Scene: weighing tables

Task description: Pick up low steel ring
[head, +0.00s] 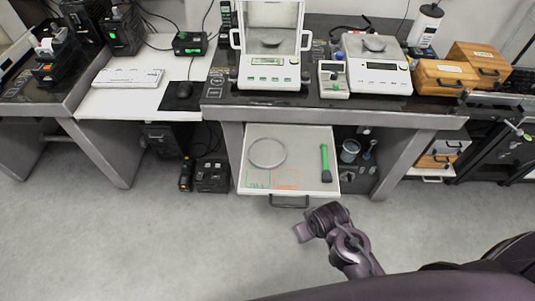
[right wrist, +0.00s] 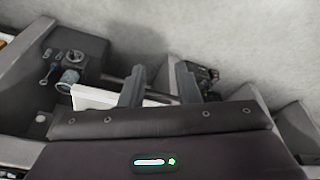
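The low steel ring (head: 267,139) is a thin grey hoop lying flat in the left half of a pulled-out white drawer (head: 300,136) under the middle table. My right gripper (head: 302,232) is in front of the drawer and its dark handle (head: 289,203), apart from the ring. In the right wrist view its two fingers (right wrist: 160,85) stand apart with nothing clear between them. The white drawer edge (right wrist: 95,98) shows beyond them; the ring cannot be made out there. My left gripper is in neither view.
A green-handled tool (head: 325,158) lies on the drawer's right side. Balances (head: 268,75) (head: 378,65) and wooden boxes (head: 445,77) stand on the table above. Dark jars (head: 350,150) sit right of the drawer. The grey floor (head: 150,240) in front is clear.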

